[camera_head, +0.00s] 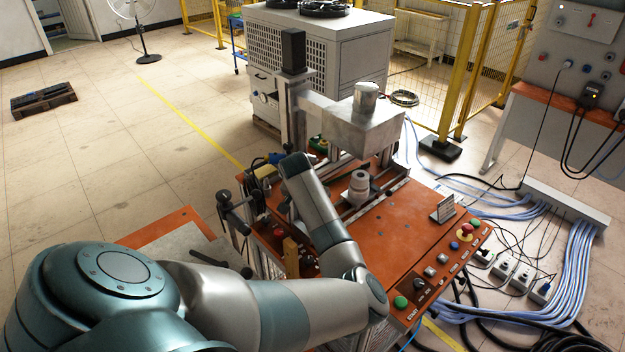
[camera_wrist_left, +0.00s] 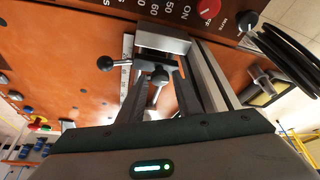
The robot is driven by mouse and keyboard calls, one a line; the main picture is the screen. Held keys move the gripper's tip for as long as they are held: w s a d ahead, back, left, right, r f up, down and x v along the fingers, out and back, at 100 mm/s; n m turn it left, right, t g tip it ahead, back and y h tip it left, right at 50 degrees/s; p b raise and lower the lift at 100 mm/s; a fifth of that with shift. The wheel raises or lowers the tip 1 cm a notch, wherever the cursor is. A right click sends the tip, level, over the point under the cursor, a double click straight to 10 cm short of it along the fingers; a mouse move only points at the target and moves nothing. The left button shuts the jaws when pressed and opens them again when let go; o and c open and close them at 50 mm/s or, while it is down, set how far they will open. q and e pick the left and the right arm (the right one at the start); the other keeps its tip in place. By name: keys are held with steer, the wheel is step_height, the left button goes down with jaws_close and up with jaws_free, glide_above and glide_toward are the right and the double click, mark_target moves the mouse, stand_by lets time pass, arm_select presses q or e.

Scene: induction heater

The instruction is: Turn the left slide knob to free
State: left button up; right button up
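In the left wrist view my left gripper (camera_wrist_left: 158,72) is open, its two dark fingers apart. A second, black ball knob (camera_wrist_left: 107,63) sticks out to the left of the fingers. I cannot tell which of these is the left slide knob. In the head view my left arm reaches over the orange machine table (camera_head: 395,225); its fingertips are hidden. My right gripper is not in view.
The head view shows a control panel with a red emergency button (camera_head: 466,230) and a green start button (camera_head: 400,301). A black-handled crank (camera_head: 238,212) stands at the table's left side. A metal heater head (camera_head: 365,122) overhangs the table.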

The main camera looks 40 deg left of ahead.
arm_select(q)
steer(key=shift+f, duration=0.1)
steer(key=c, duration=0.7)
steer(key=shift+c, duration=0.2)
